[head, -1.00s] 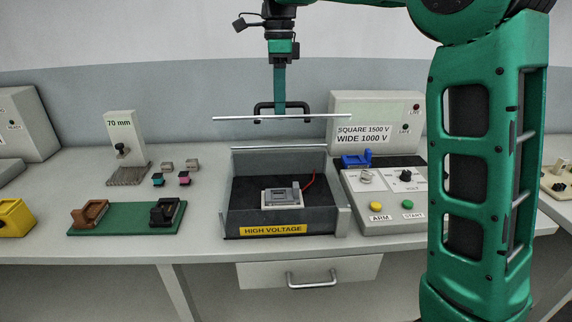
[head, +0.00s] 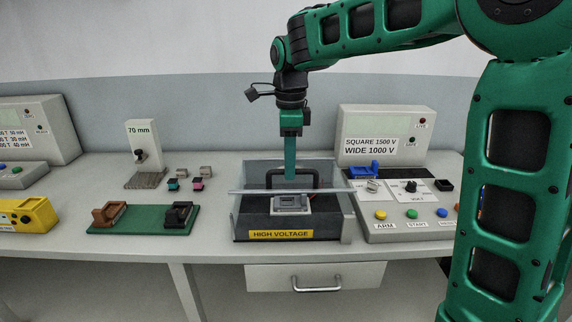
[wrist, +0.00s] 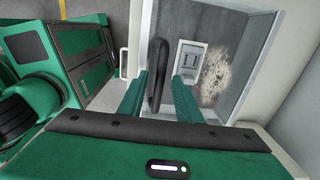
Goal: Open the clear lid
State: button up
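The clear lid (head: 238,191) of the grey high-voltage box (head: 346,226) shows by its pale front bar and black handle (head: 271,177). Its front bar appears above the box's front rim, so the lid looks partly raised; the exact tilt is hard to tell. My gripper (head: 290,177) points down at the handle. In the wrist view, the two green fingers (wrist: 160,84) stand apart on either side of the handle (wrist: 157,62), with gaps visible beside it. A small grey device (head: 291,203) sits inside the box and also shows in the wrist view (wrist: 191,61).
A control panel (head: 400,226) with knobs and buttons stands right of the box, before a display unit (head: 350,121). A green board (head: 140,222) with two clamps and a 70 mm block (head: 141,140) stand left. A drawer (head: 265,278) is below.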

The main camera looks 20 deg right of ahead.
aim_at(328, 192)
jog(key=shift+d, duration=0.1)
jog(key=s+d+n, duration=0.1)
jog(key=s+d, duration=0.1)
jog(key=s+d+n, duration=0.1)
jog(key=d, duration=0.2)
jog(key=s+d+n, duration=0.1)
jog(key=s+d, duration=0.1)
jog(key=d, duration=0.1)
jog(key=shift+s+f, duration=0.35)
jog(key=s+d+f+n, duration=0.2)
jog(key=s+d, duration=0.3)
jog(key=s, duration=0.3)
jog(key=s+d+f+n, duration=0.3)
jog(key=s+d+n, duration=0.2)
jog(key=s, duration=0.4)
jog(key=shift+s+d+n, duration=0.3)
jog(key=shift+d, duration=0.45)
jog(key=s+f+n, duration=0.1)
jog(key=s, duration=0.1)
jog(key=s+d+f+n, duration=0.1)
jog(key=s, duration=0.2)
jog(key=s+f+n, duration=0.1)
jog(key=s, duration=0.2)
jog(key=shift+d+f+n, duration=0.15)
jog(key=shift+f+n, duration=0.15)
jog(key=shift+f, duration=0.1)
jog(key=shift+c, duration=0.3)
jog(key=shift+s+f, duration=0.15)
jog(key=shift+s, duration=0.1)
grip_shut()
